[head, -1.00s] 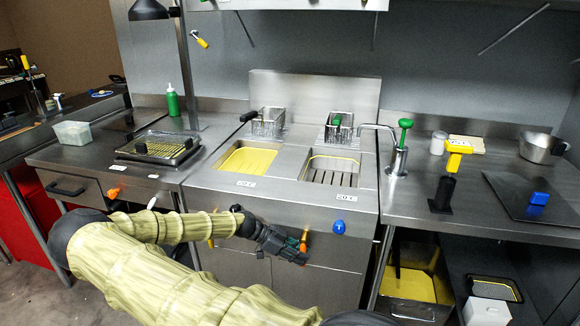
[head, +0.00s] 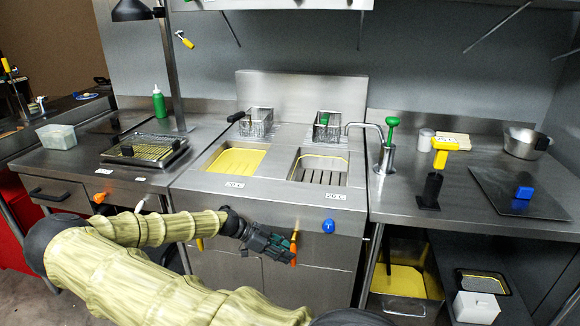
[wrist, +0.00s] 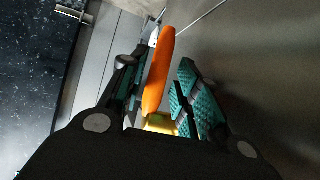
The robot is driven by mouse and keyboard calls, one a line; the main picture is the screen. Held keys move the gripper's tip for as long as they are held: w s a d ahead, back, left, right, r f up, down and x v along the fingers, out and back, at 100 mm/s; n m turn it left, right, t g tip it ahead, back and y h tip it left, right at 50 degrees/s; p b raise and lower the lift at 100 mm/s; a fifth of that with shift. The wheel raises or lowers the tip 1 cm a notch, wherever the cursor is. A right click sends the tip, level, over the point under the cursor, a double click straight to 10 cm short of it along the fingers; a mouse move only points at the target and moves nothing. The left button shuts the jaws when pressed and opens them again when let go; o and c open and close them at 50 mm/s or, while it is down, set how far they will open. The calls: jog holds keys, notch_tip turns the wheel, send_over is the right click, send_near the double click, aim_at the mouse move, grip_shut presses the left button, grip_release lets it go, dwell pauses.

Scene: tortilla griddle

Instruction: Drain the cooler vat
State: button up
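The fryer (head: 270,194) has two vats. The left vat (head: 237,160) is yellow inside; the right vat (head: 320,170) shows dark slats with a yellow edge. A label sits in front of the left vat (head: 235,185) and another before the right vat (head: 334,195); the digits are too small to read surely. An orange handle (head: 294,238) hangs on the front panel below the right vat. My gripper (head: 282,250) is open at this handle. In the wrist view the orange handle (wrist: 157,75) stands between the two fingers, with gaps showing beside it.
A blue knob (head: 328,226) is right of the orange handle. Two fry baskets (head: 257,124) hang at the back. A green-topped pump (head: 388,145) stands right of the fryer. A yellow-bottomed pan (head: 404,280) sits below the right counter.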

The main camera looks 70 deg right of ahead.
jog(key=v, duration=0.9)
jog(key=shift+w+r, duration=0.15)
jog(key=shift+w, duration=0.1)
jog(key=shift+a, duration=0.1)
jog(key=s+a+f+n+t+h+p, duration=0.1)
jog(key=s+a+f+n+t, duration=0.1)
jog(key=s+a+f+n, duration=0.55)
jog(key=s+a+f+n+t, duration=0.2)
jog(key=s+a+f+n, duration=0.2)
jog(key=a+f+n, duration=0.6)
jog(key=a+f+n+t+y+p, duration=0.1)
jog(key=a+n+t+y, duration=0.4)
jog(key=a+n, duration=0.9)
jog(key=s+a+f+t, duration=0.1)
jog(key=a, duration=1.4)
jog(key=shift+a, duration=0.4)
